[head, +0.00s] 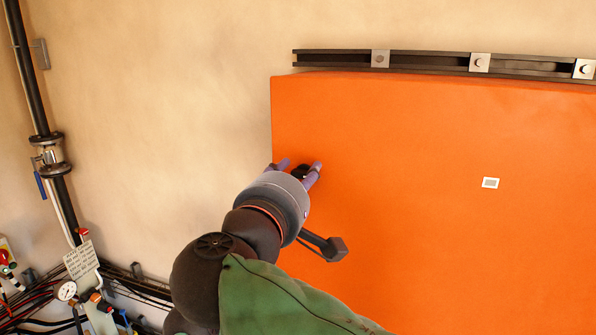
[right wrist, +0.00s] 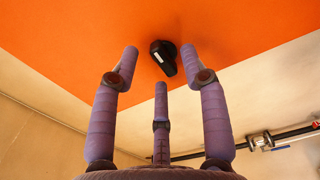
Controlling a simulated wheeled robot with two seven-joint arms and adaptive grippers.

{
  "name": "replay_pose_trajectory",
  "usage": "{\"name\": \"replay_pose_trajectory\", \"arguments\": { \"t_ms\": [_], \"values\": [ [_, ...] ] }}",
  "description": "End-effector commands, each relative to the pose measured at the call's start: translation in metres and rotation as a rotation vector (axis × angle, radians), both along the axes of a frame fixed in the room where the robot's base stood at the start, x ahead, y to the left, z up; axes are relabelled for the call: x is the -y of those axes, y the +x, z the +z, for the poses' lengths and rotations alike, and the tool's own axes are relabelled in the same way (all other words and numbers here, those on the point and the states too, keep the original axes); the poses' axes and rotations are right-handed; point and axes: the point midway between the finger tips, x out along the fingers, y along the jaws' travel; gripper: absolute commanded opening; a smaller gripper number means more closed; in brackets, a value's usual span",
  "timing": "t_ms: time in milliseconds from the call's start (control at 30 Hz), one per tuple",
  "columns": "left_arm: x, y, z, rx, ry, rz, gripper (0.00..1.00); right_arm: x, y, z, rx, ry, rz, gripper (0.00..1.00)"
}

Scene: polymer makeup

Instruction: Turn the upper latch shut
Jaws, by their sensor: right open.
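In the head view the latch (head: 299,172) is a dark shape near the door's left edge, partly hidden by the fingers. My right gripper (head: 299,166) is open, with its fingers spread around the latch. I cannot tell whether any finger touches it. My left gripper is not in view.
The orange cabinet (head: 420,190) fills the right side, with a small pale plate (head: 490,183) on its front. A dark rail (head: 425,62) runs above it. A pipe with a valve (head: 50,155) and a gauge (head: 67,291) are at left. The wall between is bare.

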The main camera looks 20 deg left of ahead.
Motion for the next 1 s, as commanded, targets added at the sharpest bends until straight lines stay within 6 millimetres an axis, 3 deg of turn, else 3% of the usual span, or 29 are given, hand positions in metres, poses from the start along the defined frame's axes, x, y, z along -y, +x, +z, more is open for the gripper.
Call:
{"name": "replay_pose_trajectory", "arguments": {
  "t_ms": [267, 433, 467, 1000],
  "values": [
    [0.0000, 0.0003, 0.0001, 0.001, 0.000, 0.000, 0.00, 0.0004, 0.0021, -0.0005, 0.000, 0.000, -0.001, 0.45],
    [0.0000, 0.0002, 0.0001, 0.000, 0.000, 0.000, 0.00, 0.0003, 0.0019, -0.0004, 0.000, 0.000, -0.001, 0.03],
    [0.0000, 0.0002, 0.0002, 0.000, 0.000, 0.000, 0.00, 0.0003, 0.0019, -0.0004, 0.000, 0.000, -0.001, 0.00],
    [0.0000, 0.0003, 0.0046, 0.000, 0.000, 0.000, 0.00, 0.0000, 0.0021, 0.0003, -0.003, -0.107, -0.001, 0.00]
  ]
}}
